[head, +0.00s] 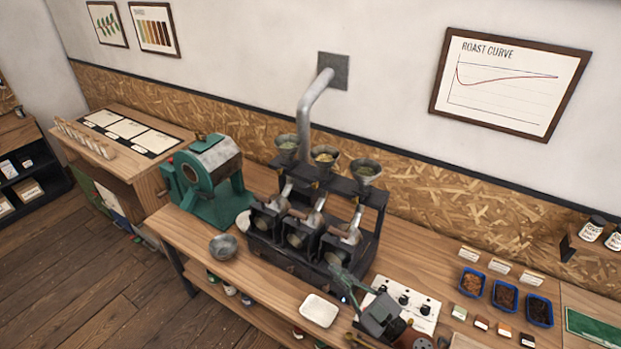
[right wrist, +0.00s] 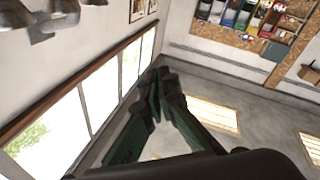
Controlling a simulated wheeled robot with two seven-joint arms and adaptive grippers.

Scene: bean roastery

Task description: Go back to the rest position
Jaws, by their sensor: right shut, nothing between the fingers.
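My right gripper (head: 340,273) is at the lower middle of the head view, in front of the black sample roaster (head: 313,248) and over the bench's front part. Its fingers are shut with nothing between them. In the right wrist view the dark green fingers (right wrist: 160,78) meet at the tips, against open room with windows and a grey floor behind. My left gripper is not in view.
The wooden bench (head: 420,268) holds a white tray (head: 319,311), a metal bowl (head: 223,246), a control panel (head: 404,305) and blue bean trays (head: 505,295). A green machine (head: 210,180) stands to the left. The wooden floor (head: 85,275) at left is clear.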

